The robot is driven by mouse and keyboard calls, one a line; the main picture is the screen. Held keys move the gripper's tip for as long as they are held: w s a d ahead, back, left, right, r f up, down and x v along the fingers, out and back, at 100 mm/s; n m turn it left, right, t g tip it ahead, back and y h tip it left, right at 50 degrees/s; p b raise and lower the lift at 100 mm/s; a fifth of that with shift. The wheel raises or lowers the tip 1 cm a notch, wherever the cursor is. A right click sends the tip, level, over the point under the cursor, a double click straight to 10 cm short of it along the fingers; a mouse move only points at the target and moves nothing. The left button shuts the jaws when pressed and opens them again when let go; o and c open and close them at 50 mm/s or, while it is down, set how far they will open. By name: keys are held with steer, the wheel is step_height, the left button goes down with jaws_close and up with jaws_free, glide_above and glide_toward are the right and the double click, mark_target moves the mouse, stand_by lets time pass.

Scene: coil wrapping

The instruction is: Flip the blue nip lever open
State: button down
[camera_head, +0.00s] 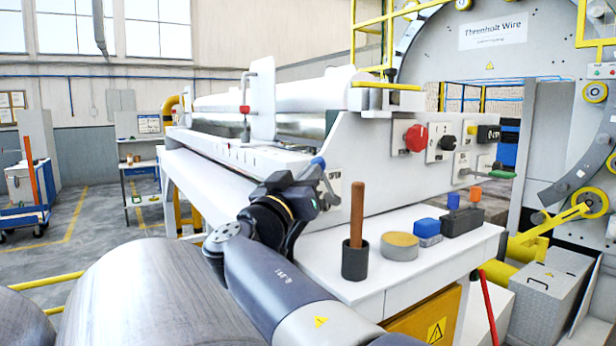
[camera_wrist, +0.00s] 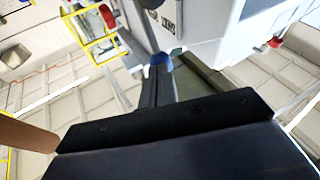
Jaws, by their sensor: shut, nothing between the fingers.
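The blue nip lever (camera_head: 318,163) shows as a small blue tip at the near end of the white machine, beside a small labelled plate. Most of the lever is hidden behind my gripper. My gripper (camera_head: 314,176) is just below and in front of it, its dark fingers pointing up toward the machine end. In the wrist view my gripper (camera_wrist: 158,72) is shut, its fingers together and empty. The blue lever (camera_wrist: 160,59) shows right at the fingertips there. I cannot tell whether they touch.
A white side table (camera_head: 410,255) holds a dark cup with a brown wooden rod (camera_head: 357,212), a tan tape roll (camera_head: 400,246), and blue and orange items. A red knob (camera_head: 416,138) and a green-handled lever (camera_head: 490,174) are on the machine face. A large grey coil (camera_head: 150,295) lies front left.

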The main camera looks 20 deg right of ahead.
steer(key=w+d+r+m+g+y, duration=0.1)
steer(key=d+g+y, duration=0.1)
steer(key=d, duration=0.2)
steer(key=w+d+r+m+g+y+p, duration=0.1)
steer(key=d+r+m+g+y, duration=0.1)
steer(key=d+g, duration=0.1)
steer(key=shift+w+d+r+m, duration=0.25)
steer(key=shift+w+d+m, duration=0.05)
steer(key=shift+d, duration=0.35)
steer(key=shift+d, duration=0.1)
stand_by(0.6)
steer(key=shift+s+r, duration=0.1)
